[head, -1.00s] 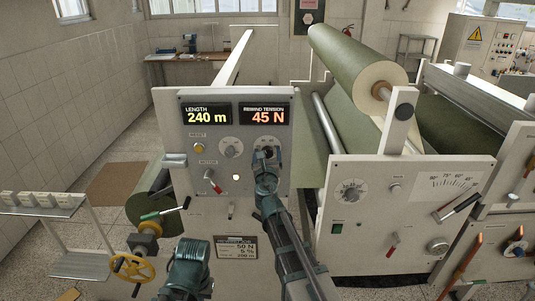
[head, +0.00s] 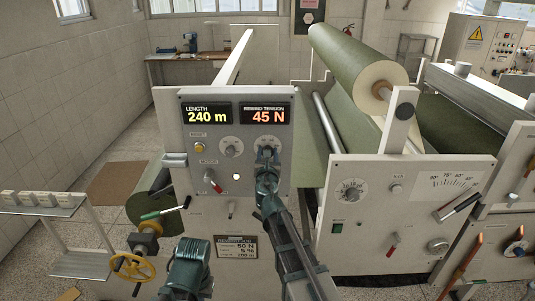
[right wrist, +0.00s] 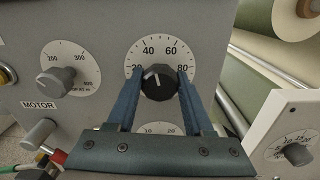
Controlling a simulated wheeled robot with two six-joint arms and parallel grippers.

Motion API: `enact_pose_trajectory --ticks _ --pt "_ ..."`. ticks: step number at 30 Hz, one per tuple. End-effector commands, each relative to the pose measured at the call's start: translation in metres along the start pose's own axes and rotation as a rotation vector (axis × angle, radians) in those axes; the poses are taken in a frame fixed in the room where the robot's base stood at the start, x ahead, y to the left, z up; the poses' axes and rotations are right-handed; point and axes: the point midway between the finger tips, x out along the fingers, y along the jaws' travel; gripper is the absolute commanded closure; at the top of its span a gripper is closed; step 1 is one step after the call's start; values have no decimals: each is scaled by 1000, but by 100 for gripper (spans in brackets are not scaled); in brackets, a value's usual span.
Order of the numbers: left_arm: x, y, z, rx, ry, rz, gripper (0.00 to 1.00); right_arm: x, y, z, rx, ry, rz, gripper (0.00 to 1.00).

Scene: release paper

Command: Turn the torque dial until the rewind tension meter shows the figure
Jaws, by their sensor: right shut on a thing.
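The rewind tension meter (head: 265,113) on the grey machine panel reads 45 N in orange digits. The torque dial (right wrist: 158,82) is a black knob on a round white scale marked 20, 40, 60 and 80. Its white mark points up and slightly left, near the 40 side. My right gripper (head: 266,153) is shut on this dial, with its blue fingers on either side of the knob in the right wrist view. A card (head: 237,250) low on the machine shows 50 N, 5 % and 200 m. My left gripper does not show; only part of my left arm does.
A length display (head: 207,113) reads 240 m beside the meter. A smaller dial (right wrist: 55,80) and a motor lever (head: 213,182) sit left of the torque dial. A second panel (head: 405,180) with its own dial stands at right, under a green roll (head: 345,55).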

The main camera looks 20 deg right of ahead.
Motion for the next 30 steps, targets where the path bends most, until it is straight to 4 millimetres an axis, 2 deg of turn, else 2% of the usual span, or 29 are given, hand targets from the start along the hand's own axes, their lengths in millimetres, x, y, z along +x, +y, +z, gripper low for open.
enact_pose_trajectory --ticks 6,7,12,23,30 --pt "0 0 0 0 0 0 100 0 0 0 1 0 0 100" --pt "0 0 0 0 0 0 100 0 0 0 0 0 0 46" --pt "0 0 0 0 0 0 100 0 0 0 0 0 0 18" --pt "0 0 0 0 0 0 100 -2 0 0 -1 0 0 18" --pt "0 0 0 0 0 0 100 -20 -2 0 -1 0 0 18"
